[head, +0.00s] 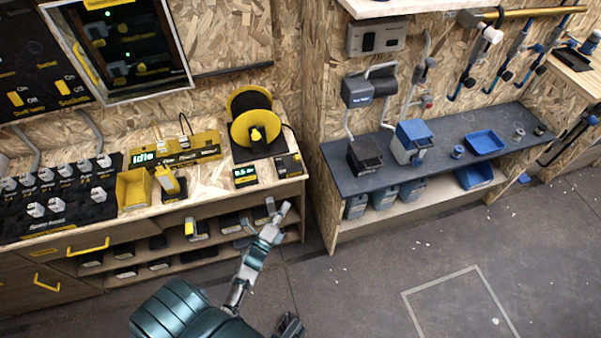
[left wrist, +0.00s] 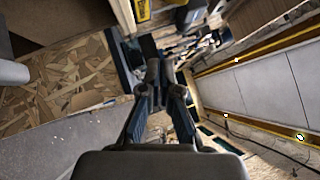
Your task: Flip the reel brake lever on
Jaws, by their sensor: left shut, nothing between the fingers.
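The cable reel (head: 252,105) stands at the right end of the wooden workbench, with a yellow flange and dark cable wound on it. A small yellow knob or lever (head: 256,135) shows at its front; whether this is the brake lever, and its on or off position, I cannot tell. My left gripper (head: 278,208) is below and in front of the reel, near the bench's front edge and apart from the reel. In the left wrist view its fingers (left wrist: 157,80) are shut with nothing between them. The reel is not clearly recognisable there.
A small green display (head: 245,176) and a black box (head: 288,165) sit in front of the reel. A yellow device reading "Idle" (head: 178,150) is left of it. A dark blue bench (head: 350,182) stands to the right. The floor in front (head: 370,270) is mostly clear.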

